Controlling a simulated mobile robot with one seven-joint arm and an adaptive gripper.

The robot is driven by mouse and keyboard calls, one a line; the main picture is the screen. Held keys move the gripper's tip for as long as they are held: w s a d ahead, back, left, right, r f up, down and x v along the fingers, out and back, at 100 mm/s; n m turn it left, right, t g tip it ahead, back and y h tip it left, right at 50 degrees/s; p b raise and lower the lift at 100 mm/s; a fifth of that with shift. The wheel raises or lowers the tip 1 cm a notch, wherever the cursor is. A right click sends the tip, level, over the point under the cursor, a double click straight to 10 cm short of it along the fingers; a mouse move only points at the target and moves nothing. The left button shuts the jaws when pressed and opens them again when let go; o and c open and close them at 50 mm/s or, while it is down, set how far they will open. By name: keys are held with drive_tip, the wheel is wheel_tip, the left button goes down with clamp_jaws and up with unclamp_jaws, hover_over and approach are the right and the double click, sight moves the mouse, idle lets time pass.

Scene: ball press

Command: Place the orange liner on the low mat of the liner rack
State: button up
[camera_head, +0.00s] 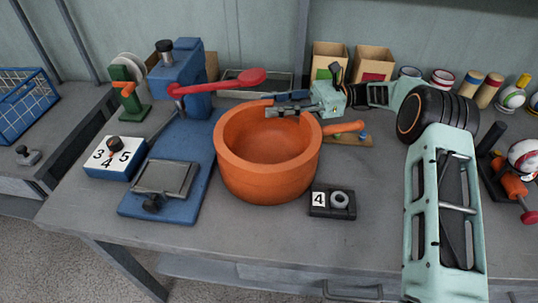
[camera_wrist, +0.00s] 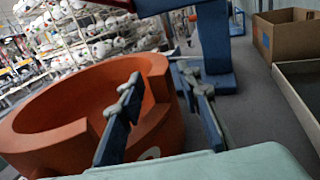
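The orange liner (camera_head: 262,176) is a large, thick-walled round bowl in the middle of the head view, beside the blue press base. It also shows at the left of the wrist view (camera_wrist: 45,140), with a notch in its wall. My gripper (camera_head: 288,109) reaches in from the right at the liner's far rim. I cannot tell whether the liner's underside touches the table. I cannot make out the liner rack or its low mat.
The blue press (camera_head: 183,75) with a red lever (camera_head: 232,82) stands left of the liner. A block marked 4 (camera_head: 319,199) lies in front right. Cardboard boxes (camera_head: 373,62) stand behind. My arm covers the right side. The table's front middle is clear.

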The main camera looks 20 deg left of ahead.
drive_tip(key=shift+x, duration=1.45)
clamp_jaws()
